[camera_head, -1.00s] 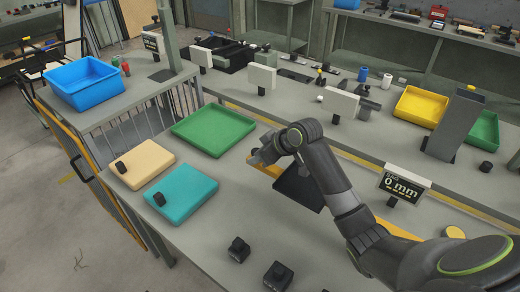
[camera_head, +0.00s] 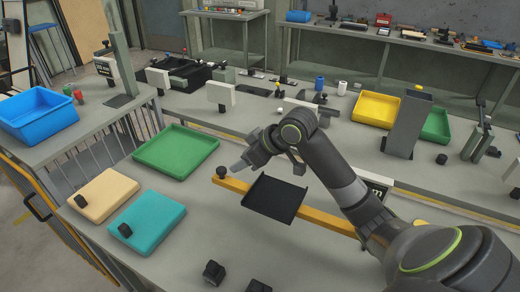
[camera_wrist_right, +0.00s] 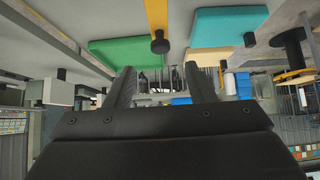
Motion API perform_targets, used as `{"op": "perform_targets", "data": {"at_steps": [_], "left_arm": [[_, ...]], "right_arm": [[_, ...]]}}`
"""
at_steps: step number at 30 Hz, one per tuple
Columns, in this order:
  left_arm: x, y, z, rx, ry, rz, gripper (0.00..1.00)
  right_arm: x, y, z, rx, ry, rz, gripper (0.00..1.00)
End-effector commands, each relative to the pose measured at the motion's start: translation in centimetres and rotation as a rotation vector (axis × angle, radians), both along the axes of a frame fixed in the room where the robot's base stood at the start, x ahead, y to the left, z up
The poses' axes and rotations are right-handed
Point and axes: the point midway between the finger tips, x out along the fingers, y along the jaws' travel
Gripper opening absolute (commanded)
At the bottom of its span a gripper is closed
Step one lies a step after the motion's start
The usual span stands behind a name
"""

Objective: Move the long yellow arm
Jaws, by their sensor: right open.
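The long yellow arm (camera_head: 328,220) lies slantwise on the grey worktop, with a black knob (camera_head: 221,172) at its left end. A flat black tray (camera_head: 274,198) covers part of its middle, and my right arm hides part of its right side. My right gripper (camera_head: 243,163) is open and empty, just right of the knob and apart from it. In the right wrist view, the yellow arm (camera_wrist_right: 156,14) and its knob (camera_wrist_right: 160,42) show beyond the spread fingers (camera_wrist_right: 161,86). My left gripper is not in view.
A green tray (camera_head: 137,164), a beige pad (camera_head: 104,207) and a teal pad (camera_head: 150,236) lie to the left. Small black blocks (camera_head: 214,272) stand at the front. A grey upright box (camera_head: 404,128) stands at the right, near a yellow tray (camera_head: 358,108).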

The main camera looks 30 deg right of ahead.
Motion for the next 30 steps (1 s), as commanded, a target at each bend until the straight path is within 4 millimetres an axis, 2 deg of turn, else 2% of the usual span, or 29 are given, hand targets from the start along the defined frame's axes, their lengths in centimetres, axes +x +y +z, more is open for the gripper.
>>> {"op": "perform_targets", "data": {"at_steps": [6,12,18,30], "left_arm": [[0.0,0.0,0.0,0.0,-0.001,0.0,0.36],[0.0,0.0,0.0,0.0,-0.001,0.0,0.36],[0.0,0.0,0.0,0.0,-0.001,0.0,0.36],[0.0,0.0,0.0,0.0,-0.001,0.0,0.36]], "right_arm": [[-2.2,-1.4,2.7,-0.006,0.0,0.0,0.5],[-3.5,-2.1,4.2,-0.003,0.003,0.0,0.5],[-4.0,-2.3,4.8,0.0,0.004,0.001,0.5],[-4.0,-2.3,4.9,0.0,0.004,0.001,0.5]]}}
